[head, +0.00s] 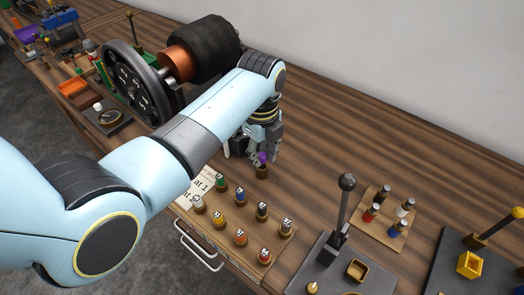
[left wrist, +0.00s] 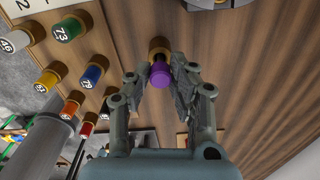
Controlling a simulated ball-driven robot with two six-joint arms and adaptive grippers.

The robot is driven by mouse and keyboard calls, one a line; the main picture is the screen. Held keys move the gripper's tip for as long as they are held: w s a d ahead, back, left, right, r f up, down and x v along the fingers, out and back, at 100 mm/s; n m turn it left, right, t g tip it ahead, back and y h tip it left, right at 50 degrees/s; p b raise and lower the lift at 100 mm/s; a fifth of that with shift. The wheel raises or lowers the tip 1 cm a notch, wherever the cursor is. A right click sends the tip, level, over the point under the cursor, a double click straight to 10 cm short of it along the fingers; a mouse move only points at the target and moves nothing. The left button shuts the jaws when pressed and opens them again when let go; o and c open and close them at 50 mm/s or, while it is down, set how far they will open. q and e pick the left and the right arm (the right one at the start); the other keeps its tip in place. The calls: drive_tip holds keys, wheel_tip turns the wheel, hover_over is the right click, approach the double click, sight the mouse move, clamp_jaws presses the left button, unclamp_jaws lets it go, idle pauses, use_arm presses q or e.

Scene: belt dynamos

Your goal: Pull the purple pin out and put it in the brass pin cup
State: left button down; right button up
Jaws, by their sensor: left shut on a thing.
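The purple pin (head: 263,157) is between the fingers of my left gripper (head: 256,153), which is shut on it. The pin also shows in the left wrist view (left wrist: 159,76), between the two grey fingers (left wrist: 160,88). A small round brass cup (head: 262,173) stands on the wooden bench directly below the pin, and shows at the pin's far end in the left wrist view (left wrist: 159,47). The pin lines up with the cup. I cannot tell how deep its lower end sits in it. My right gripper is not in view.
A board of numbered coloured pegs in brass collars (head: 240,238) lies close in front of the cup. A black lever (head: 342,210) stands on a grey plate at right, near a small peg board (head: 386,213). A large dynamo (head: 205,50) stands behind my left arm.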

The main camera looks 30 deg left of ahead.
sight(261, 155)
use_arm(q)
drive_tip(key=shift+f+b, duration=0.45)
drive_tip(key=shift+f, duration=0.5)
drive_tip(key=c, duration=1.1)
unclamp_jaws()
wheel_tip(261, 155, up, 12)
